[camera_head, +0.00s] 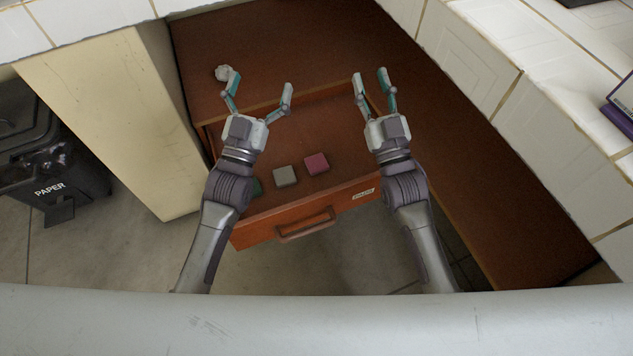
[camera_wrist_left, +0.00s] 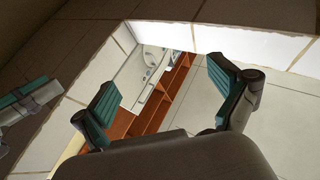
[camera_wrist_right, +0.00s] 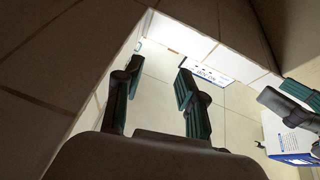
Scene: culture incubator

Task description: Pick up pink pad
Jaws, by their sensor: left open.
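The pink pad (camera_head: 316,163) lies flat in the open wooden drawer (camera_head: 345,200), near its front. A grey pad (camera_head: 285,176) lies just left of it, and a green pad (camera_head: 256,187) further left is partly hidden by my left arm. My left gripper (camera_head: 260,97) is open and empty over the back of the drawer, up and left of the pink pad. My right gripper (camera_head: 371,83) is open and empty, up and right of the pad. The left wrist view shows the open left fingers (camera_wrist_left: 165,90). The right wrist view shows the open right fingers (camera_wrist_right: 155,88). Neither wrist view shows the pads.
The drawer has a handle (camera_head: 306,225) and a label on its front. A black paper bin (camera_head: 45,150) stands at the left. White tiled counter (camera_head: 480,60) edges run along the right.

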